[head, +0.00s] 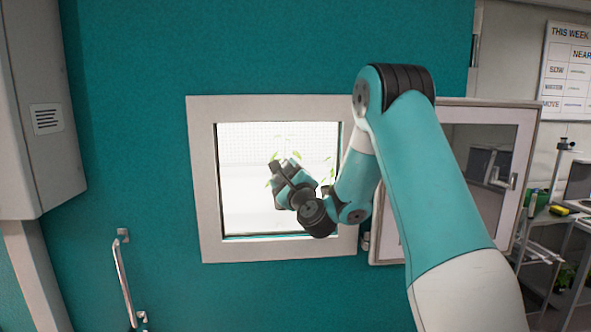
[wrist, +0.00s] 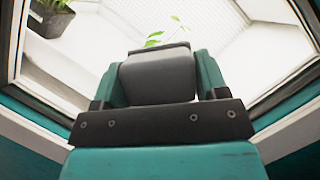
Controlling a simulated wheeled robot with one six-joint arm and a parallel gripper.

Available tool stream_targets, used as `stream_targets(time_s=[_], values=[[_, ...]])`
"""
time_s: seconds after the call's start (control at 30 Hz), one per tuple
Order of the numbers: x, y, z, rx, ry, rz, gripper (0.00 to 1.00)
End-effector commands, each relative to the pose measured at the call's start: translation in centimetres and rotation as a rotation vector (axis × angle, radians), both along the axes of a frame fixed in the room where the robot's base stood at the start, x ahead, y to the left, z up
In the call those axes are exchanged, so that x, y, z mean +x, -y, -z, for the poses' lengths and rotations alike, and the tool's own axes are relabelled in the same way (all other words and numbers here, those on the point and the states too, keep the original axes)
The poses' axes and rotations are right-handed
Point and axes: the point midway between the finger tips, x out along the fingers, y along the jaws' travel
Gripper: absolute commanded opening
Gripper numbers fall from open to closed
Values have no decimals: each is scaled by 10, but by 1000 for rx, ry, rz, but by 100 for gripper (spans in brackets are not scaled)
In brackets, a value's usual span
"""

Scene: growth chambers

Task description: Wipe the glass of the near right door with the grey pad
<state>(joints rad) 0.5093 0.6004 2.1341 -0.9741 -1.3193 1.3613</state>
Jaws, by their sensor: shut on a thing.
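The door (head: 530,145) stands swung open to the right of a square, white-framed chamber opening (head: 202,180). Its glass pane (head: 465,145) looks dark grey, and my arm hides its left part. My gripper (head: 283,176) is in front of or just inside the bright opening, to the left of the door and apart from its glass. In the wrist view my gripper (wrist: 158,78) is shut on the grey pad (wrist: 158,80), which sits between the two teal fingers. The pad is small and hard to make out in the head view.
Inside the lit chamber are green seedlings (head: 327,183) and a dark pot (wrist: 50,20). A metal rail (head: 123,275) is on the teal wall at lower left. A grey cabinet (head: 35,110) juts out at far left. A cart with gear (head: 560,225) stands beyond the door.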

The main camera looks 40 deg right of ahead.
Motion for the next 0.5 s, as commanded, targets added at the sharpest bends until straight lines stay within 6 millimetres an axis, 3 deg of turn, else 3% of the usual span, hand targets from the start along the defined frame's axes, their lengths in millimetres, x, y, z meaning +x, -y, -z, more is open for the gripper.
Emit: stream_targets(time_s=[0.5], values=[[18, -28, -5, 0, 0, -4, 43]])
